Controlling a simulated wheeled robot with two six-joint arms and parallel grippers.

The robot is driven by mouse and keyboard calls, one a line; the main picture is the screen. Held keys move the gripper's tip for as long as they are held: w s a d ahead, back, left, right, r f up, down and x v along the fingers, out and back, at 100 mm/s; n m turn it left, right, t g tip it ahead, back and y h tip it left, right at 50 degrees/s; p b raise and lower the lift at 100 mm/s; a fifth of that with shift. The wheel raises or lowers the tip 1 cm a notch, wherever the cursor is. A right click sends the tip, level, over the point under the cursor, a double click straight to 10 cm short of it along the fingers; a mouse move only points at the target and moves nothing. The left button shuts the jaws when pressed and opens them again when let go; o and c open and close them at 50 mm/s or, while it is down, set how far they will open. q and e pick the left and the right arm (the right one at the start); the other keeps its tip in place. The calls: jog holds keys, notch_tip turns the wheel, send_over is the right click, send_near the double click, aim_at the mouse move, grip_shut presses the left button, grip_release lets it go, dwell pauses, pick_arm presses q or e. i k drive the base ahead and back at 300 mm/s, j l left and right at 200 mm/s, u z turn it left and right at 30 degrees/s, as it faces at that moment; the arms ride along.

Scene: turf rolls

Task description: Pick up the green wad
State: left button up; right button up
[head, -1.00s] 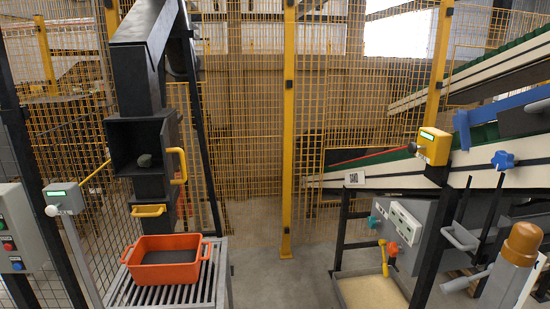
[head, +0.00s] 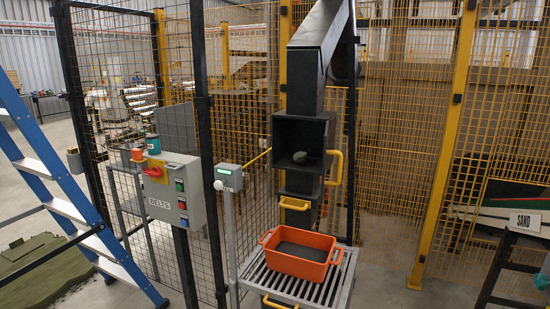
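A small grey-green lump (head: 300,157), which looks like the green wad, sits inside the open black box (head: 291,132) of the chute in the head view. The box's door stands open to the right, with a yellow handle (head: 334,167). An orange tub (head: 300,253) with a dark inside stands below it on a slatted grey stand (head: 257,277). Neither of my grippers shows in this view.
A grey control box (head: 172,190) labelled BELTS and a post with a small grey box (head: 229,178) stand left of the chute. A blue ladder (head: 62,190) and green turf (head: 40,268) are at far left. Yellow mesh fencing (head: 400,150) closes the back.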

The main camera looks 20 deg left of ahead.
aim_at(299, 157)
jog(key=i+l+u, duration=0.7)
jog(key=i+l, duration=0.55)
jog(key=i+j, duration=0.1)
jog(key=j, duration=0.1)
